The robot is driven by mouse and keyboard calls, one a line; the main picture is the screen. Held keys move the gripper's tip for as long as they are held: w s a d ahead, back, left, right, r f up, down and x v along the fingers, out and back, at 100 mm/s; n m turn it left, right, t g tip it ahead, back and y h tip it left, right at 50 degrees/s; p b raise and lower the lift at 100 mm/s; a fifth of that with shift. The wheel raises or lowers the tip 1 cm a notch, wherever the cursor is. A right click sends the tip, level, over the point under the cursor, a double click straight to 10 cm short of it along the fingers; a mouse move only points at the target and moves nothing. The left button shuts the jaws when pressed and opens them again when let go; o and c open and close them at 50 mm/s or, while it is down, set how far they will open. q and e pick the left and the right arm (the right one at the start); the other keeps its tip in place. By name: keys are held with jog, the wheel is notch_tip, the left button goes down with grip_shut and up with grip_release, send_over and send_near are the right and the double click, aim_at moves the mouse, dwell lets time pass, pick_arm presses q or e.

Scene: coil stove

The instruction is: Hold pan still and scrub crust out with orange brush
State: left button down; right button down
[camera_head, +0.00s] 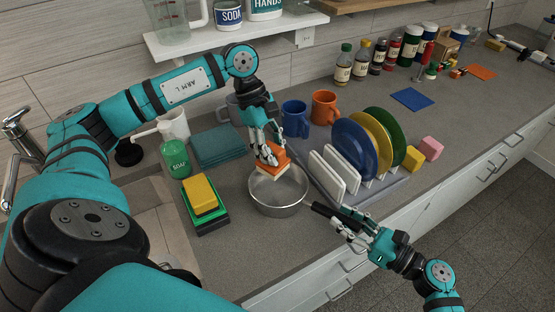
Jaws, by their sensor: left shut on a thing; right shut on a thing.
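A round metal pan (280,207) sits on the grey counter in front of the dish rack. Its dark handle (326,211) points right, and my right gripper (340,218) is shut on it. My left gripper (264,150) points down over the pan and is shut on an orange brush (272,154) with a pale underside. No crust can be made out in the pan.
A dish rack (385,190) with plates and white boards stands close right of the pan. A yellow sponge (200,193) on a green pad, a green soap bottle (175,158) and folded teal cloths (217,146) lie left. Blue (295,119) and orange mugs (325,107) stand behind.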

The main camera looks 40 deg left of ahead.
jog(key=c, duration=1)
grip_release()
jog(key=d, duration=1.2)
jog(key=shift+s, duration=0.3)
